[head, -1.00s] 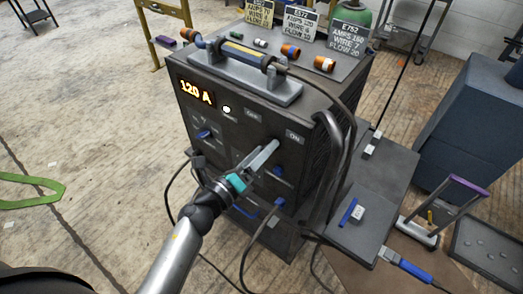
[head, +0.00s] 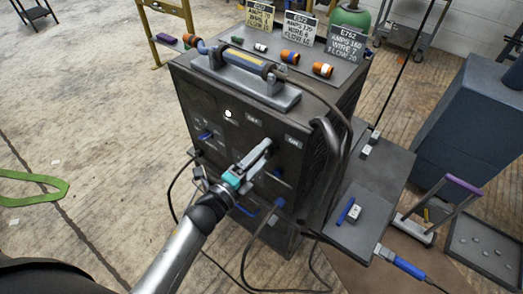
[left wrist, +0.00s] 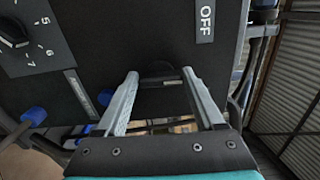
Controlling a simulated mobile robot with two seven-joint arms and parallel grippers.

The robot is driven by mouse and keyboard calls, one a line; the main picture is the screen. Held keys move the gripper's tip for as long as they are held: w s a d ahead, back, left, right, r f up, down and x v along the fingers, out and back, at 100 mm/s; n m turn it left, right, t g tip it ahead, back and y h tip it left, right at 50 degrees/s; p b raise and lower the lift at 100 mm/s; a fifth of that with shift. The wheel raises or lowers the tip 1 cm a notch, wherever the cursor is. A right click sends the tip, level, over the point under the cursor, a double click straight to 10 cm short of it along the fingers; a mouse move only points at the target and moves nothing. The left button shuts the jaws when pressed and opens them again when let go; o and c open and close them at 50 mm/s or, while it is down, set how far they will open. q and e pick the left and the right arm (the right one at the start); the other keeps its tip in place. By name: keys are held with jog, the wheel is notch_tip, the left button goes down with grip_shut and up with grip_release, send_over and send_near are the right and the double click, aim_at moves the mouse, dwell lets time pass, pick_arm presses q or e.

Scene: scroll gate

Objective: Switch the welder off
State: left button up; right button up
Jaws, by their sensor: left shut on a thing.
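The welder (head: 225,135) is a dark box with a front panel. Its OFF label (head: 252,118) and ON label (head: 293,141) are near the top right of the panel, and the display area (head: 198,97) is dark. My left gripper (head: 262,152) is at the panel, just below these labels. In the left wrist view, the left gripper's fingers (left wrist: 158,85) lie on both sides of a black switch knob (left wrist: 160,73), which they hold. The OFF label also shows there (left wrist: 206,20). The fingers hide most of the knob in the head view. My right gripper is not in view.
A torch (head: 245,65) lies in a holder on the welder's top, beside orange nozzles (head: 290,57) and setting cards (head: 348,42). Cables hang at the front and right side. A side shelf (head: 365,190) and a dark blue block (head: 465,125) stand to the right. The left floor is mostly open.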

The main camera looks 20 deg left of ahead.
pick_arm(q)
jog(key=shift+f+n+p, duration=0.2)
jog(key=shift+n+p, duration=1.35)
jog(key=shift+n, duration=2.55)
jog(key=o, duration=1.4)
jog(key=shift+d, duration=0.1)
jog(key=p+v, duration=0.1)
jog(key=v, duration=1.4)
jog(key=shift+s, duration=0.15)
